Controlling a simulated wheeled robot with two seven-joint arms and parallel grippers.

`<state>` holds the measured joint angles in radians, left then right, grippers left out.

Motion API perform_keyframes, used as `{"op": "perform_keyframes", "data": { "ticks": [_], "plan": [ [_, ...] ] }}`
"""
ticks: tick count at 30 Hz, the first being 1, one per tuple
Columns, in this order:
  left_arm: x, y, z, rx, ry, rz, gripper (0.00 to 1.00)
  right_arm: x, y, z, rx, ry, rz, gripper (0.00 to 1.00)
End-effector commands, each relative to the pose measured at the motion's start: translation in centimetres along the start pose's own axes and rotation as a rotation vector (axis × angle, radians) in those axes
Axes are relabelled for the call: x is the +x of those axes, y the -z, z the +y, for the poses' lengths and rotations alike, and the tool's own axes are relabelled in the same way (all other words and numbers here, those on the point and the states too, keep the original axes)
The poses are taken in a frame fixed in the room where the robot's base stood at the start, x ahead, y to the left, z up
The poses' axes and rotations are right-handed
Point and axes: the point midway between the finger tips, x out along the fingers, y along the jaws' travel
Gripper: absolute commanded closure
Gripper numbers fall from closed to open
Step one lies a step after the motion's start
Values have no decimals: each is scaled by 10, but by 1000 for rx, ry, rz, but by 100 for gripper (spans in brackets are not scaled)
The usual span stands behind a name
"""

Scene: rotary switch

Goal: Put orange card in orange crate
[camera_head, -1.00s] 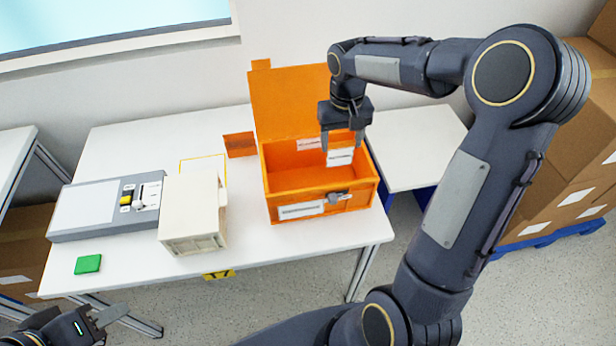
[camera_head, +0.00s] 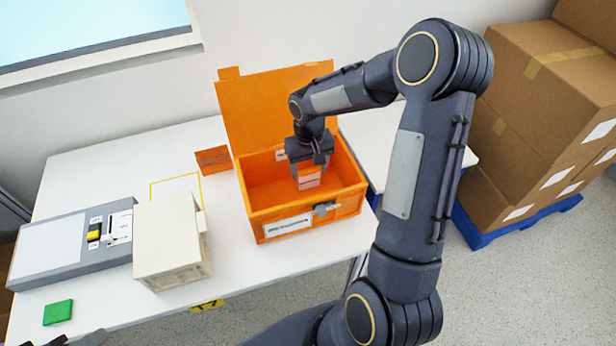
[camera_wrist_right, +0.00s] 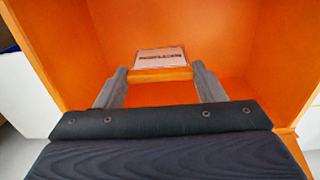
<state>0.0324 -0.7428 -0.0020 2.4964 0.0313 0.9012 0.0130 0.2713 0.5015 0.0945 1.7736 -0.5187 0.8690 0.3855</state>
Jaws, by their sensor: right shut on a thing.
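The orange crate (camera_head: 262,229) stands on the right part of the white table with its lid (camera_head: 255,110) raised at the back. My right gripper (camera_head: 309,172) reaches down into the crate's opening. It is shut on the orange card (camera_head: 308,181), which has a white label and sits between the crate's walls. In the right wrist view the card (camera_wrist_right: 160,74) lies between the two fingertips, with orange crate walls around it. Whether the card touches the crate floor cannot be told. Only a tip of my left gripper (camera_head: 90,338) shows at the bottom left edge.
A small orange plate (camera_head: 213,160) stands left of the crate. A cream box (camera_head: 170,245), a grey panel (camera_head: 50,250) with a yellow switch (camera_head: 94,236) and a green piece (camera_head: 58,312) are farther left. Cardboard boxes (camera_head: 550,100) are stacked at right.

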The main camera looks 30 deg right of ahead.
Motion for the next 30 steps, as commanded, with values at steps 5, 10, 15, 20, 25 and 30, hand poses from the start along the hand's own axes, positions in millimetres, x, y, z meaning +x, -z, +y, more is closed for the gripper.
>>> {"op": "perform_keyframes", "data": {
  "ticks": [5,10,15,20,25,30],
  "plan": [
    [-2,1,1,0,0,0,64,18,-1,0,-1,0,-5,58],
    [-3,2,1,0,0,0,64,38,-1,0,-1,0,-2,58],
    [-3,1,1,0,0,0,64,39,0,0,0,0,0,58],
    [1,0,0,0,0,0,64,43,0,0,0,-1,0,58],
    [0,0,0,0,0,0,64,41,0,0,0,-1,0,19],
    [0,0,0,0,0,0,64,41,0,0,0,0,0,15]
  ]
}}
